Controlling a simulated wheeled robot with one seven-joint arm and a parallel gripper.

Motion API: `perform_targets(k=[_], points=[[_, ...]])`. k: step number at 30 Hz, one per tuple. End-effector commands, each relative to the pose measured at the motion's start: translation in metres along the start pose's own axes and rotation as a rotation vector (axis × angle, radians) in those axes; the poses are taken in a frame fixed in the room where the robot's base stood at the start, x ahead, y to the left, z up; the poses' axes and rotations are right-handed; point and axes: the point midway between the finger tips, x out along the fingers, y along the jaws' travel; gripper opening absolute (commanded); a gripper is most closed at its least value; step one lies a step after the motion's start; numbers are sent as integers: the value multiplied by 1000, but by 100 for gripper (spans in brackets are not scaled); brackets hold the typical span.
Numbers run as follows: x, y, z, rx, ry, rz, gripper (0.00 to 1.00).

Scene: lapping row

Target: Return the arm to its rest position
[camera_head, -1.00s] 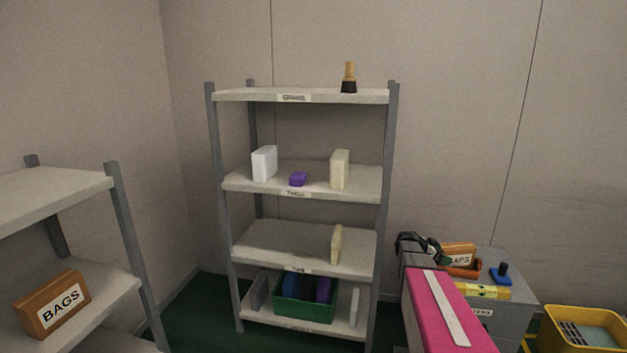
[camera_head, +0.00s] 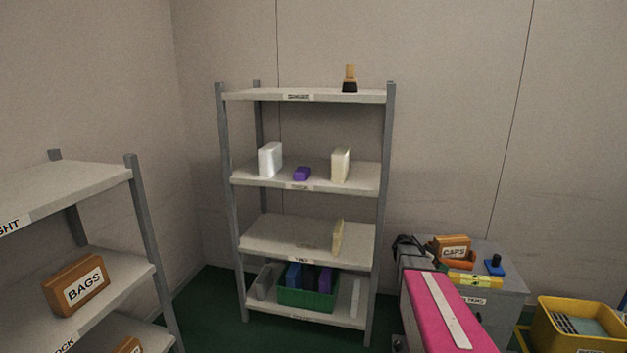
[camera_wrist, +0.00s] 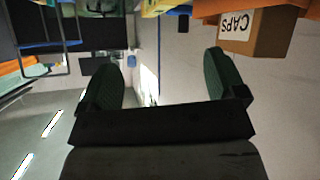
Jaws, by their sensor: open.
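My gripper (camera_wrist: 165,80) shows in the wrist view with its two green-padded fingers spread wide apart. Nothing is between them. The wrist picture is upside down, with ceiling lights in its lower left. A brown box labelled CAPS (camera_wrist: 262,32) is at its top right, beyond the fingers and apart from them. In the head view a small dark shape (camera_head: 408,243) shows at the left edge of the grey cabinet; I cannot tell whether it is part of my gripper.
The grey cabinet (camera_head: 506,297) carries the CAPS box (camera_head: 452,248), a yellow level and a blue-and-black item. A yellow crate (camera_head: 585,330) is at right. A shelf rack (camera_head: 300,97) stands ahead with a green bin (camera_head: 308,299). Another rack with a BAGS box (camera_head: 76,285) is at left.

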Motion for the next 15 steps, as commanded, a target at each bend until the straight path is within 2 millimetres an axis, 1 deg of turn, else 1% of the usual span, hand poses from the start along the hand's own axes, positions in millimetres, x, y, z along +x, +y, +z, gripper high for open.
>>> perform_targets(k=[1, 5, 8, 11, 14, 15], points=[[-7, 7, 7, -30, -25, -5, 89], [-26, 18, 27, -133, -106, -25, 89], [-44, 31, 47, -234, -184, -53, 89], [-70, 47, 74, -368, -285, -108, 89], [-104, 68, 104, -536, -401, -196, 89], [-118, 76, 116, -604, -445, -238, 89]])
